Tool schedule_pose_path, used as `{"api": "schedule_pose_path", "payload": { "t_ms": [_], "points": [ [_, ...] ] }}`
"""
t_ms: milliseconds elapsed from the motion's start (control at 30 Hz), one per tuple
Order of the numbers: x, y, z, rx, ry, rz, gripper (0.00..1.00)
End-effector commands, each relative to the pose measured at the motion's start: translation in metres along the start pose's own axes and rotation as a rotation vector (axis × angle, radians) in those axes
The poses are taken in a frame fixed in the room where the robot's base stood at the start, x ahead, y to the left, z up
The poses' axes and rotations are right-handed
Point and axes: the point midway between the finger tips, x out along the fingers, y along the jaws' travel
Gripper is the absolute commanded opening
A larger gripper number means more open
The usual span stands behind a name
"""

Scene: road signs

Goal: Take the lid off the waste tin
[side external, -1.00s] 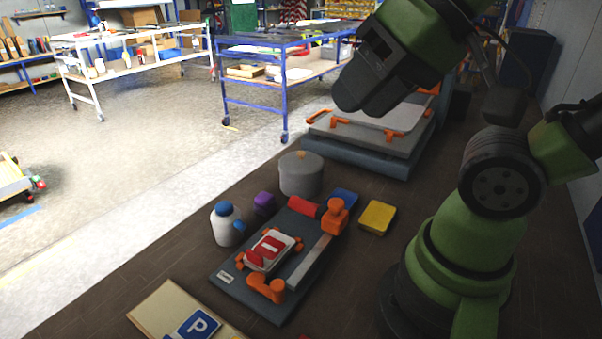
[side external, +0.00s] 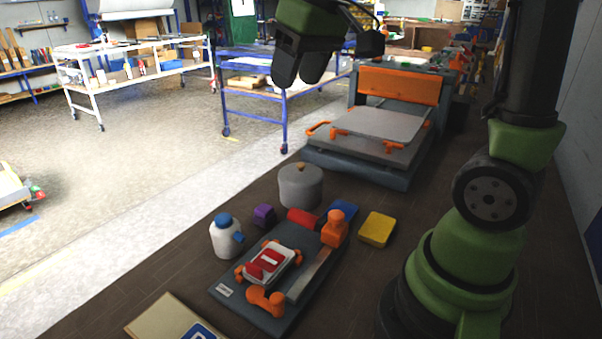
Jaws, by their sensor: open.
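The waste tin (side external: 300,190) is a grey round tin standing on the dark bench, behind the grey jig board. Its lid (side external: 300,172) is on it, with a small orange-brown knob (side external: 300,166) on top. My gripper (side external: 296,82) is high above the bench, above the tin in the picture and well apart from it. Its dark fingers point down and are open, with nothing seen between them.
The jig board (side external: 250,308) with orange clamps holds a red and white sign (side external: 268,262). A white bottle (side external: 225,240), purple block (side external: 264,215), red roll (side external: 303,220), blue block (side external: 343,210) and yellow block (side external: 377,229) surround it. A grey-orange press (side external: 375,130) stands behind.

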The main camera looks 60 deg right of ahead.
Motion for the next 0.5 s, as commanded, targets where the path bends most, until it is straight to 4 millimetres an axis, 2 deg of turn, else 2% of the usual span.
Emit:
{"api": "schedule_pose_path", "payload": {
  "t_ms": [33,100,200,400,500],
  "points": [
    [0.015,0.014,-0.015,-0.013,-0.041,0.017,0.5],
    [0.034,0.032,-0.032,-0.041,-0.09,0.036,0.5],
    [0.065,0.062,-0.049,-0.079,-0.163,0.054,0.5],
    [0.124,0.116,-0.061,-0.141,-0.284,0.062,0.5],
    [0.143,0.133,-0.059,-0.16,-0.321,0.059,0.5]
  ]
}}
